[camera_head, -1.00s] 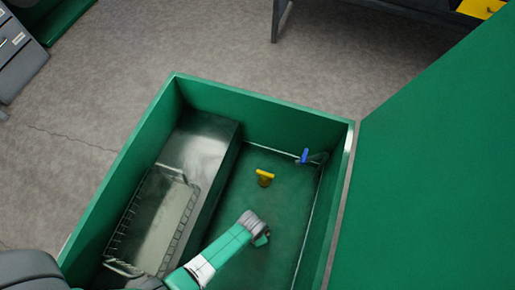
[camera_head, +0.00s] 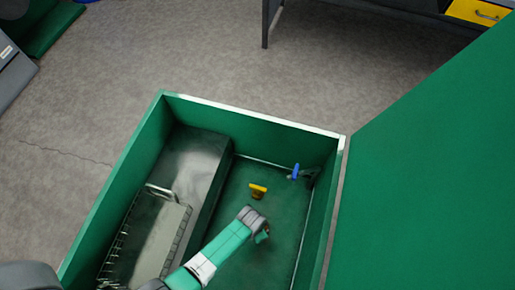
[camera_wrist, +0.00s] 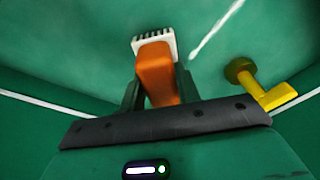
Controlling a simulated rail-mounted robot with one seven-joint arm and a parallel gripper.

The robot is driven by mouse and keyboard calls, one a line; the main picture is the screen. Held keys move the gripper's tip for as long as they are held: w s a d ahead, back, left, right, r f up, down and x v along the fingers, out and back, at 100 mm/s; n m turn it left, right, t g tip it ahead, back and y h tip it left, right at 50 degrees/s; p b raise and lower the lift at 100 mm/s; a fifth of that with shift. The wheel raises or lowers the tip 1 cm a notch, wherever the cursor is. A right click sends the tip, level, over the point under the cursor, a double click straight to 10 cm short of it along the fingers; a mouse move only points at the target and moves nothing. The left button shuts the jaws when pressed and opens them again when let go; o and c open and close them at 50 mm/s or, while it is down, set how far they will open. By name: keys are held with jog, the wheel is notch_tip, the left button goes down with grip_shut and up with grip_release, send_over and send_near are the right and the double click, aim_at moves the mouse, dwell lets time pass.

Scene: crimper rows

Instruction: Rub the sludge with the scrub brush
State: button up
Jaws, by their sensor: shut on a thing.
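My gripper (camera_wrist: 158,84) is shut on the scrub brush (camera_wrist: 157,72), which has an orange body and a white bristle head pointing away from the gripper. The tank floor (camera_wrist: 90,45) ahead of the bristles is green and blurred with faint darker patches. I cannot make out the sludge clearly, nor whether the bristles touch the floor.
A yellow valve handle (camera_head: 258,191) stands just beyond my gripper; it also shows right of the brush (camera_wrist: 277,97). A blue-handled valve (camera_head: 295,171) is near the far right corner. A metal block (camera_head: 190,155) and wire basket (camera_head: 160,240) fill the left side. Tank walls enclose the arm.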

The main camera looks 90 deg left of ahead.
jog(key=shift+d+r+p, duration=0.1)
jog(key=shift+r+p, duration=0.25)
jog(key=shift+r, duration=0.35)
jog(key=shift+w+a+r+p, duration=0.1)
jog(key=shift+a+r+p, duration=0.1)
jog(key=shift+r+p, duration=1.85)
